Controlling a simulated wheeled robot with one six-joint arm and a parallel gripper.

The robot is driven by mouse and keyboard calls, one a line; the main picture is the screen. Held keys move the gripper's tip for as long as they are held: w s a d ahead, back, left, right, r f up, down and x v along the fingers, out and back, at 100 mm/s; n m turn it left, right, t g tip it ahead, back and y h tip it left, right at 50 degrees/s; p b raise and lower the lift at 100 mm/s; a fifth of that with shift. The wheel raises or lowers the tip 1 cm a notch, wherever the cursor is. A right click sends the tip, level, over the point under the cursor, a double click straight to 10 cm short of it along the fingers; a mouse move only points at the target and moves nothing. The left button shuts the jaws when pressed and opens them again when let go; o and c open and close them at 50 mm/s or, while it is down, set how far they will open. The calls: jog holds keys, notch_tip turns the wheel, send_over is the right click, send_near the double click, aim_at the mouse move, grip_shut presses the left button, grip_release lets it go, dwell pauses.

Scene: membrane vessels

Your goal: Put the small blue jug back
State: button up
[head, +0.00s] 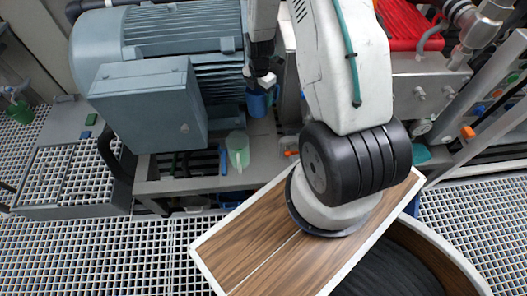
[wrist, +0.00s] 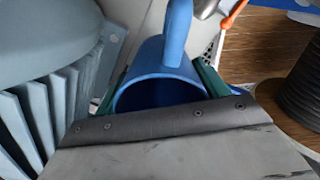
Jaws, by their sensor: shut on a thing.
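The small blue jug (head: 257,104) is below my gripper (head: 262,80) in the head view, just right of the big motor. In the wrist view the blue jug (wrist: 165,72) sits between the green fingers of my gripper (wrist: 162,80), its open mouth facing the camera and its handle pointing to the top of the picture. My gripper is shut on the jug. I cannot tell whether the jug's base touches anything under it; the base is hidden.
A pale green jug (head: 238,150) stands on the grey bench (head: 185,184) in front of the motor (head: 160,85). An orange-handled tool (head: 291,153) lies to its right; an orange handle (wrist: 235,14) also shows in the wrist view. Red parts (head: 405,25) are at the back right.

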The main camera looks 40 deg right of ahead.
jog(key=shift+n, duration=0.3)
jog(key=s+f, duration=0.1)
jog(key=f, duration=0.7)
jog(key=s+a+f, duration=0.1)
jog(key=s+f, duration=0.1)
jog(key=f, duration=0.7)
jog(key=s+f, duration=0.2)
jog(key=f, duration=0.6)
jog(key=shift+s+a+f, duration=0.1)
jog(key=shift+a+f, duration=0.1)
jog(key=shift+a, duration=0.15)
jog(key=o, duration=1.2)
